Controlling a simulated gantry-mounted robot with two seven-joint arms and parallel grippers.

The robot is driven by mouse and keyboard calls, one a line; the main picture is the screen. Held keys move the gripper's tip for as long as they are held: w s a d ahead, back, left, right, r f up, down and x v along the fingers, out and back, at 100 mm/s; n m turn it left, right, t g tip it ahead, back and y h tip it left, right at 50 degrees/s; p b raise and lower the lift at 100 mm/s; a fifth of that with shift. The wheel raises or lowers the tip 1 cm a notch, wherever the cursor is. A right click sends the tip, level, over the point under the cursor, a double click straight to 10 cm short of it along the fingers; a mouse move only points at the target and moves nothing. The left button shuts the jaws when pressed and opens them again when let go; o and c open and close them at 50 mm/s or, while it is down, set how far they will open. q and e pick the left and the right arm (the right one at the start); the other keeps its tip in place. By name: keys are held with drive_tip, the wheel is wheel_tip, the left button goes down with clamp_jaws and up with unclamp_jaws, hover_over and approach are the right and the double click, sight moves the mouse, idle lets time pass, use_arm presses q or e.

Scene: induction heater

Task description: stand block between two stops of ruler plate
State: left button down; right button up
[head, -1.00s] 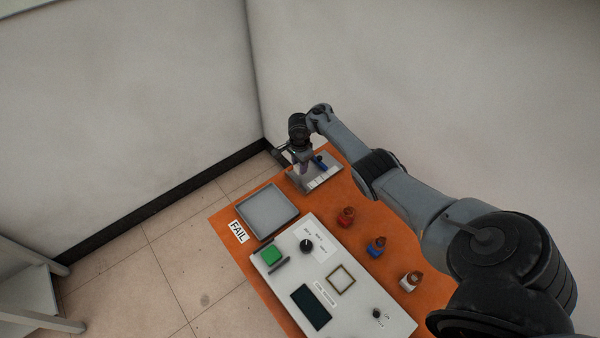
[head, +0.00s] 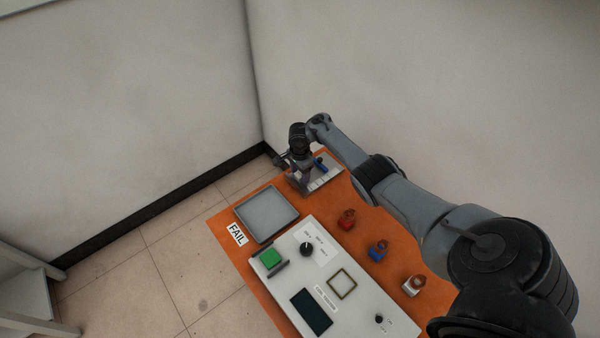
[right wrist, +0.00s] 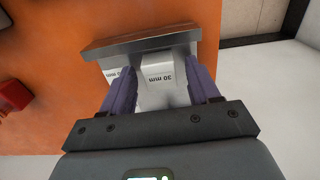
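The ruler plate (head: 322,181) is a grey metal plate with white labels at the far end of the orange mat. In the right wrist view the plate (right wrist: 140,43) shows a raised bar along its far edge and a "30 mm" label. My right gripper (head: 300,183) is low at the plate's left part. In the right wrist view its two purple fingers (right wrist: 162,70) stand apart. A pale grey blocky shape (right wrist: 163,95) lies between them, with gaps at the fingertips; I cannot tell if it is the block or part of the plate. My left gripper is not in view.
A grey tray (head: 240,217) with a FAIL label is left of the plate. A white heater panel (head: 375,318) with a green button and knob is nearer. Red (head: 347,220), blue (head: 378,251) and white (head: 413,287) small items stand along the right. A wall is behind.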

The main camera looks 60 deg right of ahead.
wheel_tip(320, 180, up, 11)
drive_tip(key=p, duration=0.7)
drive_tip(key=n+h, duration=0.3)
drive_tip(key=n, duration=0.3)
approach(299, 174)
drive_tip(key=shift+s+a+f, duration=0.45)
drive_tip(key=shift+a+f, duration=0.25)
drive_tip(key=shift+a, duration=0.1)
drive_tip(key=s+a+n+t, duration=0.1)
drive_tip(key=s+a+n, duration=0.3)
drive_tip(key=a, duration=0.4)
drive_tip(key=s+a+r+n+t, duration=0.1)
drive_tip(key=s+a+n, duration=0.4)
drive_tip(key=a, duration=0.4)
drive_tip(key=s+a+r+n+t+y, duration=0.1)
drive_tip(key=s+a+n, duration=0.4)
drive_tip(key=a, duration=0.3)
drive_tip(key=shift+a+r, duration=0.2)
drive_tip(key=shift+a, duration=0.05)
drive_tip(key=s+a+r+n+y, duration=0.2)
drive_tip(key=s+a+r+n, duration=0.2)
drive_tip(key=s+a+r, duration=0.2)
drive_tip(key=shift+s+r+t, duration=0.3)
drive_tip(key=shift+s+r, duration=0.5)
